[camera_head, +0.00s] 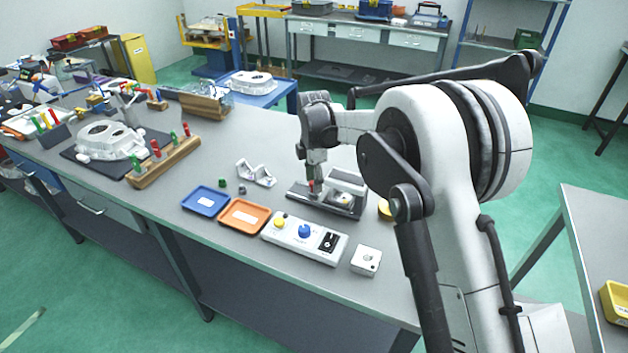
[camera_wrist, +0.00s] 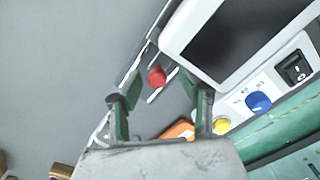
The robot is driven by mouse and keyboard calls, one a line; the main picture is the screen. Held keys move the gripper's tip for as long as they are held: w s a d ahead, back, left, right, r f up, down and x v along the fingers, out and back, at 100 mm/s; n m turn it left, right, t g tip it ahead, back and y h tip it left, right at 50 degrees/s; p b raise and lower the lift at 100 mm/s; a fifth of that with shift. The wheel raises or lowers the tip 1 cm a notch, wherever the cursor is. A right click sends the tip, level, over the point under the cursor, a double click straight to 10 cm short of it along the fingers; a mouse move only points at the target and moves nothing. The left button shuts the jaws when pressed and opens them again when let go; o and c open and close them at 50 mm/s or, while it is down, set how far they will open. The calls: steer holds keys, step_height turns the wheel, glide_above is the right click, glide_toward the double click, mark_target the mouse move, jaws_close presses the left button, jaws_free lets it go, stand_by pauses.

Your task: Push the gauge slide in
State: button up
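The gauge fixture stands on the bench as a dark base plate (camera_head: 325,206) with a grey block (camera_head: 346,192) at its right. A red knob (camera_head: 311,184), apparently on the slide, shows at the left part of the fixture. It also shows in the wrist view (camera_wrist: 156,76), next to a thin light rail and the white-framed, dark-faced block (camera_wrist: 235,38). My gripper (camera_head: 313,176) points down just above the knob. In the wrist view my gripper (camera_wrist: 161,90) has its two fingers apart, with the knob just ahead of and between the tips. Contact cannot be told.
A control box (camera_head: 304,238) with yellow and blue knobs and a black switch lies in front of the fixture. An orange tray (camera_head: 262,219) and a blue tray (camera_head: 223,204) lie left. A white bracket (camera_head: 256,174) lies behind them. A small block (camera_head: 366,260) sits at the front.

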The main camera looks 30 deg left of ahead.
steer(key=shift+r, duration=0.1)
step_height(320, 180, up, 12)
stand_by(0.5)
stand_by(0.4)
steer(key=s+d+r+m+t, duration=0.15)
steer(key=d+r+m, duration=0.3)
steer(key=d, duration=0.65)
steer(key=s+d+r+m+t+y, duration=0.15)
steer(key=d+r+m, duration=0.3)
steer(key=d, duration=0.55)
steer(key=s+d+r+m, duration=0.2)
steer(key=d+r+m, duration=0.25)
steer(key=d, duration=0.65)
steer(key=s+d+f+m+t, duration=0.2)
steer(key=s+d+m, duration=0.5)
steer(key=s+d, duration=0.4)
steer(key=s+d+f+m+t+h, duration=0.1)
steer(key=s+d+f+m, duration=0.4)
steer(key=s+d, duration=0.6)
steer(key=shift+s+d+m+t, duration=0.3)
steer(key=shift+s+m+t, duration=0.3)
steer(key=shift+m, duration=0.35)
